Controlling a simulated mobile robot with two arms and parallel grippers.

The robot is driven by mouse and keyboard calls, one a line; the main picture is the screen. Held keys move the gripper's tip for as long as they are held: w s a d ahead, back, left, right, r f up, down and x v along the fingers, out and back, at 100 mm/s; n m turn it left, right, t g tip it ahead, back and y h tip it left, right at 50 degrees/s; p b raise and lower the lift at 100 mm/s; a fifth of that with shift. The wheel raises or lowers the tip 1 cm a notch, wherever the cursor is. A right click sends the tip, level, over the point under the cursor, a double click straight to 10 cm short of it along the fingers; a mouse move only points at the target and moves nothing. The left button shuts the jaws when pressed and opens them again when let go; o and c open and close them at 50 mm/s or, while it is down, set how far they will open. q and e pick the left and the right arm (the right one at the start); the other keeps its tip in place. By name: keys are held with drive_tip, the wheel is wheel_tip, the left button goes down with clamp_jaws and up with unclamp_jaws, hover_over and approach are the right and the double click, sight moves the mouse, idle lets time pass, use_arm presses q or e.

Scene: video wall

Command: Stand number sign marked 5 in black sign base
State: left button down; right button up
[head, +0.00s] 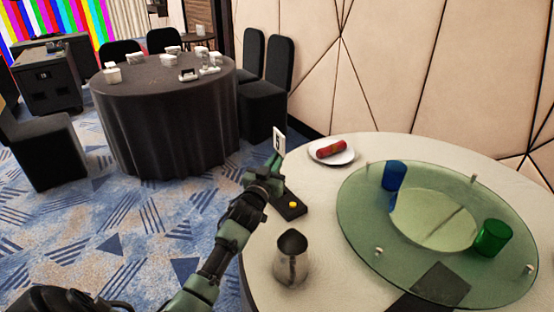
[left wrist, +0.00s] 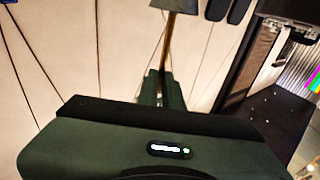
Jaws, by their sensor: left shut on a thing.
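The number sign (head: 279,140) is a small white card with a dark mark, turned mostly edge-on. My left gripper (head: 274,164) is shut on it, and the card sticks up above the fingers. In the left wrist view the fingers (left wrist: 161,88) close around a thin brownish stem (left wrist: 167,45) with a dark piece at its end. The black sign base (head: 291,209) lies on the near left edge of the round white table, with a yellow spot on top. The sign is apart from the base, above and left of it in the head view. My right gripper is not in view.
The white table (head: 265,222) also bears a metal pot (head: 291,258), a plate (head: 347,155) with a red roll (head: 331,149), and a glass turntable (head: 360,245) with a blue cup (head: 394,175) and a green cup (head: 492,238). A dark-clothed table (head: 165,125) stands behind.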

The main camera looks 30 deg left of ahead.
use_arm(q)
drive_tip(key=shift+f, duration=0.3)
drive_tip(key=c, duration=1.5)
unclamp_jaws()
drive_tip(key=r+v, duration=0.1)
drive_tip(key=v, duration=0.6)
drive_tip(key=shift+s+f, duration=0.4)
drive_tip(key=shift+f, duration=0.1)
drive_tip(key=shift+d, duration=0.1)
